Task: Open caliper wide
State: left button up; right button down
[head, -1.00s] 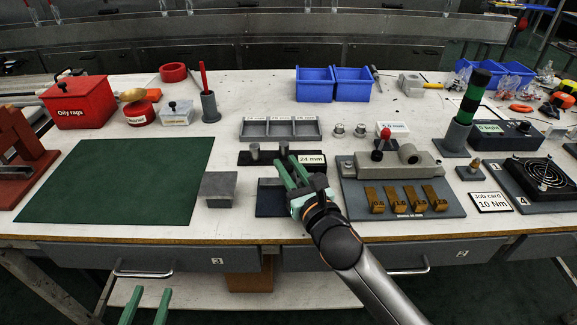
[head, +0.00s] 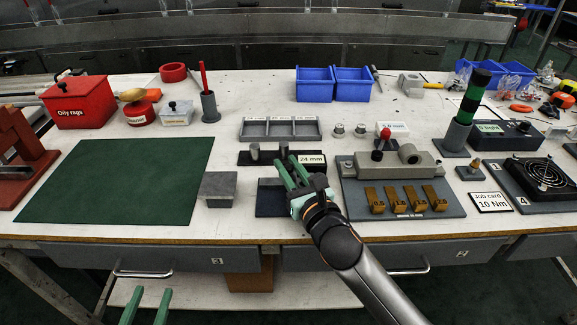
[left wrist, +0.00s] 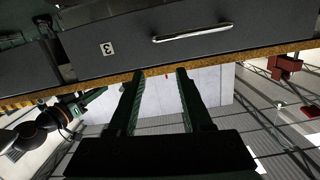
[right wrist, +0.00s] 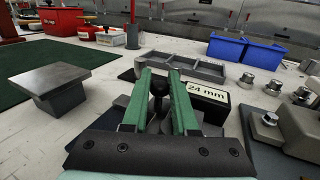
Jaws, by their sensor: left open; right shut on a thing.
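A black strip (head: 246,158) with two short grey posts (head: 255,151) and a "24 mm" label (head: 312,159) lies mid-table; it looks like the caliper, but I cannot be sure. A dark blue-grey plate (head: 268,207) is in front of it. My right gripper (head: 292,174) is over this plate, at the front of the strip. In the right wrist view its green fingers (right wrist: 160,80) are shut on a dark knob (right wrist: 157,92); what the knob joins is mostly hidden. My left gripper (head: 146,300) is open and empty, low before the table; it also shows in the left wrist view (left wrist: 157,78).
A grey block (head: 217,186) stands left of the plate, beside a green mat (head: 125,180). A grey fixture with brown tabs (head: 402,205) is close on the right. A grey compartment tray (head: 281,128) is behind. Drawer fronts (head: 150,258) are above my left gripper.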

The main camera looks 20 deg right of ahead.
aim_at(272, 181)
jog(key=shift+a, duration=0.1)
jog(key=shift+w+a, duration=0.15)
jog(key=shift+a, duration=0.2)
jog(key=a, duration=0.1)
jog(key=a+p, duration=0.1)
jog(key=shift+w+a, duration=0.3)
jog(key=shift+w, duration=0.05)
jog(key=c, duration=0.7)
grip_release()
pick_arm(q)
jog(key=f, duration=0.1)
jog(key=s+f+g, duration=0.1)
jog(key=f, duration=0.1)
jog(key=f+g, duration=0.1)
jog(key=f, duration=0.1)
jog(key=shift+s+f+n+y, duration=0.1)
jog(key=shift+s+n+y, duration=0.1)
jog(key=shift+n+y, duration=0.15)
